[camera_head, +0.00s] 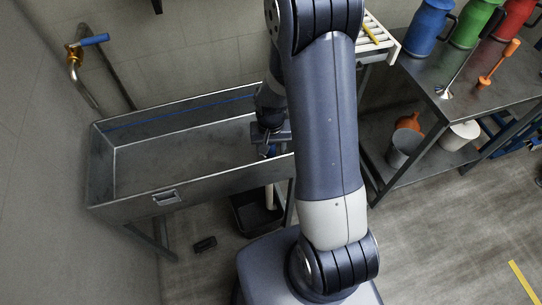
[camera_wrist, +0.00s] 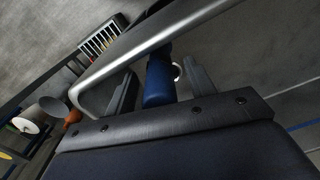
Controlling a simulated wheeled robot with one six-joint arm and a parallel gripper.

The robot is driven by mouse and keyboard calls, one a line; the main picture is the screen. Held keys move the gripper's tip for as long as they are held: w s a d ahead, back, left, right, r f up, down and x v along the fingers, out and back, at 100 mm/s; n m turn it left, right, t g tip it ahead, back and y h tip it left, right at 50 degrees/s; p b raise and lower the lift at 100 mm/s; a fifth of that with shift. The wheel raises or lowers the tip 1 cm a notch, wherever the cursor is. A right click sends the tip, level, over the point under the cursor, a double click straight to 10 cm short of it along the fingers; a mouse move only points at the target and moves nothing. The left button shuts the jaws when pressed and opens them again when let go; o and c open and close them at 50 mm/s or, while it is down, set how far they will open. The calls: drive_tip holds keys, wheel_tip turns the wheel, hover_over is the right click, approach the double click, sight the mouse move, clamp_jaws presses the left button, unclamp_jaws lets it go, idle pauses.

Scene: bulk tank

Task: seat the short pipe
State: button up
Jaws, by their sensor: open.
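My gripper (camera_head: 268,148) is at the right end of the steel tank (camera_head: 140,206), close to its near rim and partly hidden by my arm. In the wrist view its two fingers (camera_wrist: 161,72) stand apart. A short blue cylinder (camera_wrist: 158,83), which may be the short pipe, lies between them, with a small metal ring (camera_wrist: 177,71) beside it. I cannot tell whether either finger touches it. A pale vertical pipe (camera_head: 269,196) shows under the tank's right end. The tank's rim (camera_wrist: 165,38) crosses the wrist view just beyond the fingers.
A black bin (camera_head: 257,217) stands under the tank. A blue-handled tap (camera_head: 92,41) is on the left wall. To the right, a steel table (camera_head: 480,87) carries blue, green and red jugs. A white rack (camera_head: 378,38) stands behind. The floor at front right is mostly clear.

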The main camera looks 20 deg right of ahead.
clamp_jaws()
idle(0.4)
drive_tip(key=shift+r, duration=0.1)
